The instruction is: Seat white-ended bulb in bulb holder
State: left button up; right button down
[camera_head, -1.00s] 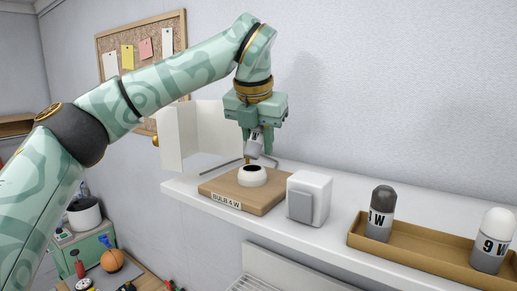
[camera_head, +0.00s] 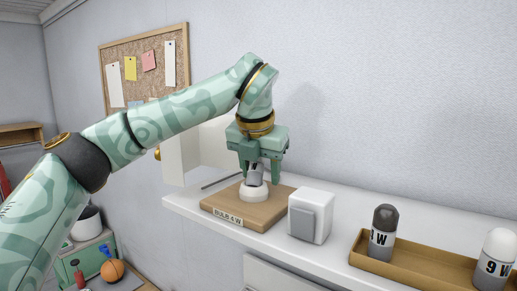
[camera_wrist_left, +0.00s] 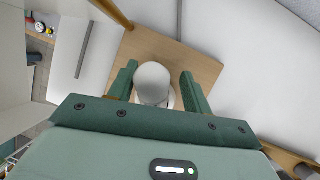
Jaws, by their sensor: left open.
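The bulb holder is a white ring (camera_head: 253,193) on a wooden base (camera_head: 275,203) labelled "BULB 4 W". A bulb with a grey body (camera_head: 256,175) stands in the ring's opening; its rounded white end (camera_wrist_left: 153,80) shows in the left wrist view. How deep it sits is hidden. My left gripper (camera_head: 260,178) points down over the holder with its fingers on either side of the bulb. In the left wrist view the fingers (camera_wrist_left: 158,88) are open, with gaps beside the bulb. My right gripper is not in view.
A white box with a grey switch (camera_head: 310,215) stands just right of the base. A white panel stands behind the arm.

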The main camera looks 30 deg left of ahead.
aim_at(260, 160)
pick_arm(q)
jog(key=b+v, duration=0.2)
jog(key=v, duration=0.3)
jog(key=shift+r, duration=0.15)
jog(key=v, duration=1.1)
